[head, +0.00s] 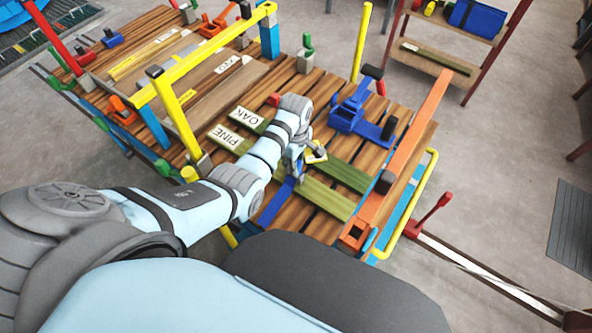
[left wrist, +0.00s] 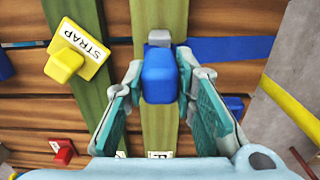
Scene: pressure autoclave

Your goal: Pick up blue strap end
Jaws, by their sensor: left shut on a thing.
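The blue strap end (left wrist: 160,76) is a blue block with a grey tip, above a green plank in the left wrist view. My left gripper (left wrist: 166,84) is shut on it, with one finger on each side. In the head view my left gripper (head: 299,166) points down over the wooden deck, and the wrist hides most of the strap end. A flat blue strap (head: 276,202) lies across the boards; it also shows in the left wrist view (left wrist: 238,50). My right gripper is not in view.
Green planks labelled OAK (head: 247,117) and PINE (head: 225,136) lie on the deck (head: 310,222). A blue clamp-like device (head: 352,117) stands to the right of the gripper. An orange beam (head: 414,140) and yellow frames (head: 212,60) rise around the deck.

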